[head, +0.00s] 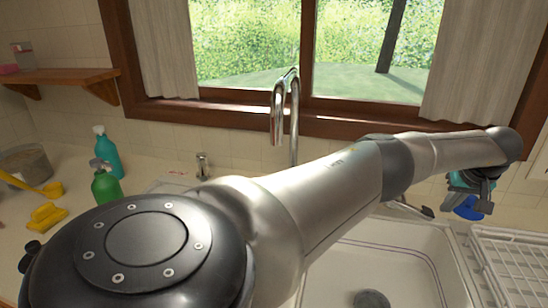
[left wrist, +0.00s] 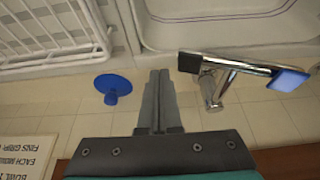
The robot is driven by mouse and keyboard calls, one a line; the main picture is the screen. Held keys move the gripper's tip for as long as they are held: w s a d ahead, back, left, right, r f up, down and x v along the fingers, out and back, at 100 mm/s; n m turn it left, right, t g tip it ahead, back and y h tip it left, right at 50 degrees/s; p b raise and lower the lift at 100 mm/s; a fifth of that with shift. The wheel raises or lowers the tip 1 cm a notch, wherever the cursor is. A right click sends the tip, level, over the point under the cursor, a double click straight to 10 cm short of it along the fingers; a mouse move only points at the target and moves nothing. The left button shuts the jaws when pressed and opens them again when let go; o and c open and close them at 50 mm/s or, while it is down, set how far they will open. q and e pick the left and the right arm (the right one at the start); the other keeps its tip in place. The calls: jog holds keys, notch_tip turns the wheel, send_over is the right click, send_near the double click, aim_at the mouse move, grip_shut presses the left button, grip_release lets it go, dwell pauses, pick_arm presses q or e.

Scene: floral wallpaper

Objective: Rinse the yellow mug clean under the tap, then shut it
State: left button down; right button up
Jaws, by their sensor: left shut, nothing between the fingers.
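My left arm crosses the head view, and its gripper (head: 478,200) is at the right, over the counter behind the sink. In the left wrist view the gripper's fingers (left wrist: 159,95) are shut and empty, beside the tap's cross handle (left wrist: 232,66), which has a black end and a blue end. I see a small gap between fingers and handle. The curved chrome tap spout (head: 285,100) stands before the window, with no water visible at its mouth. The sink (head: 345,262) is white; my arm hides part of it. I cannot make out the yellow mug. My right gripper is not in view.
A blue plug (left wrist: 113,85) lies near the fingers, beside a white dish rack (left wrist: 50,35). Green (head: 106,184) and teal (head: 107,152) bottles stand at the left. A yellow item (head: 46,216) lies on the left counter. A sign (left wrist: 25,155) is near the gripper.

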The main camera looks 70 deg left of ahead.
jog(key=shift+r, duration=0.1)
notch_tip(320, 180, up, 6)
jog(key=p, duration=0.6)
dwell(0.5)
